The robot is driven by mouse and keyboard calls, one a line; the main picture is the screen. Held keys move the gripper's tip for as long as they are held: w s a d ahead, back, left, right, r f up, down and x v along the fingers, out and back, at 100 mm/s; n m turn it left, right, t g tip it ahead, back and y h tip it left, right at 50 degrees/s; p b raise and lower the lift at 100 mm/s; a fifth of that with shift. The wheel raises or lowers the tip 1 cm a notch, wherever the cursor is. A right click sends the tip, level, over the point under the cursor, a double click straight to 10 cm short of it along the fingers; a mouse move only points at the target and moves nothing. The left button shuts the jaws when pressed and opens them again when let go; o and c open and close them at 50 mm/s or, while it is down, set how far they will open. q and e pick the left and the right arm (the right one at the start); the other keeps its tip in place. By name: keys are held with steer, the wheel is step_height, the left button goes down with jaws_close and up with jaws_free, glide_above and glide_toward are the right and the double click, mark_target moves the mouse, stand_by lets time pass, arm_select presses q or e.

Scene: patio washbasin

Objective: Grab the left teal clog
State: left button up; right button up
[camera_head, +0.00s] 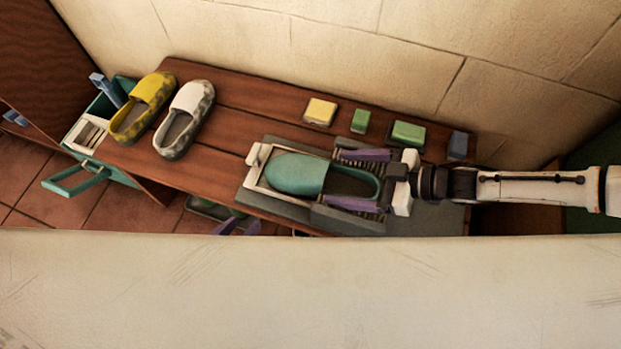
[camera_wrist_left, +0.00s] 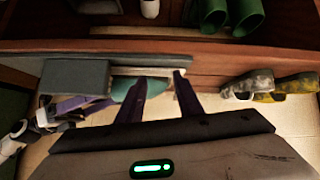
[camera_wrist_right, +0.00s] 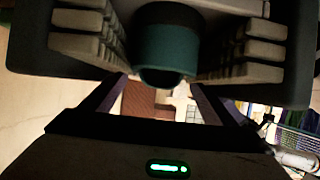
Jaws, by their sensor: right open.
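A teal clog (camera_head: 295,173) lies in a pale tray (camera_head: 254,182) with grey ribbed sides on the bench, toe to the left. My right gripper (camera_head: 332,180) is open, with its purple fingers along the clog's two long sides; contact cannot be told. In the right wrist view the rounded teal clog end (camera_wrist_right: 165,45) shows between ribbed sides, beyond the open fingers (camera_wrist_right: 152,95). My left gripper (camera_head: 238,227) is low at the bench's front edge, partly hidden. In the left wrist view its fingers (camera_wrist_left: 160,80) are apart and empty, near the bench edge.
A yellow clog (camera_head: 143,107) and a white-grey clog (camera_head: 184,119) stand at the bench's left. A yellow block (camera_head: 320,111), green blocks (camera_head: 361,121) and a blue-grey block (camera_head: 458,145) line the back by the wall. A teal crate (camera_head: 75,181) is at far left.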

mark_target(326, 178)
steer(key=b+x, duration=0.1)
steer(key=x, duration=0.4)
steer(key=shift+s+a+b, duration=0.15)
steer(key=shift+b, duration=0.2)
steer(key=shift+a+f, duration=0.2)
steer(key=shift+a, duration=0.25)
arm_select(q)
steer(key=shift+w+d+f, duration=0.25)
steer(key=shift+w+f, duration=0.05)
steer(key=shift+f, duration=0.05)
